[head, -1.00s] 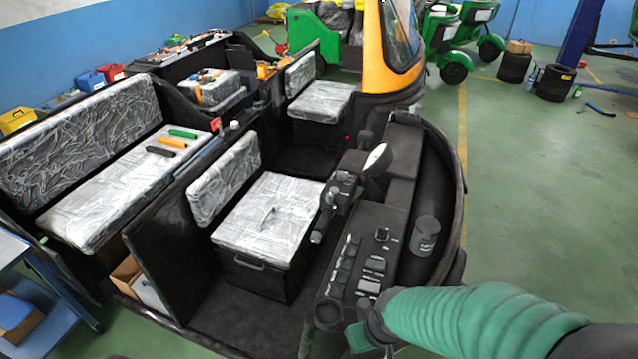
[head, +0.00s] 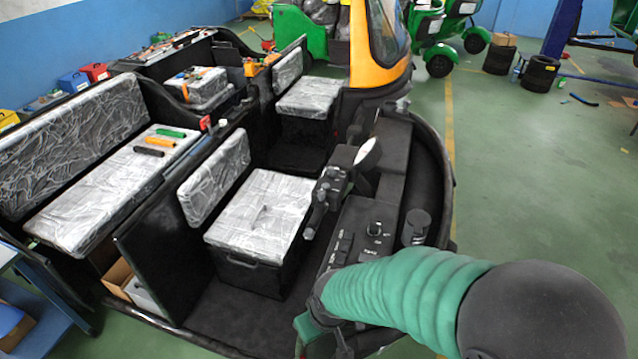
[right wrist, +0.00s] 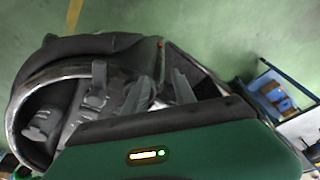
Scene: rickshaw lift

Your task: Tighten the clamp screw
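I cannot pick out a clamp screw in either view. The open black rickshaw cab shows a dashboard (head: 375,228) with switches and a black handlebar (head: 325,190) in the head view. A short black cylinder (head: 415,227) stands at the dashboard's right side. My right arm, in a green ribbed sleeve, crosses the lower right and covers the near part of the dashboard. My right gripper is mostly hidden behind it at the bottom edge, and its fingers do not show clearly. The right wrist view shows the cab's rounded rim (right wrist: 40,85) beyond a green casing. My left gripper is out of view.
A wrapped driver's seat (head: 262,215) is left of the dashboard. A wrapped rear bench (head: 115,195) holds green, orange and dark-handled tools. A blue cart (head: 55,285) stands at the lower left.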

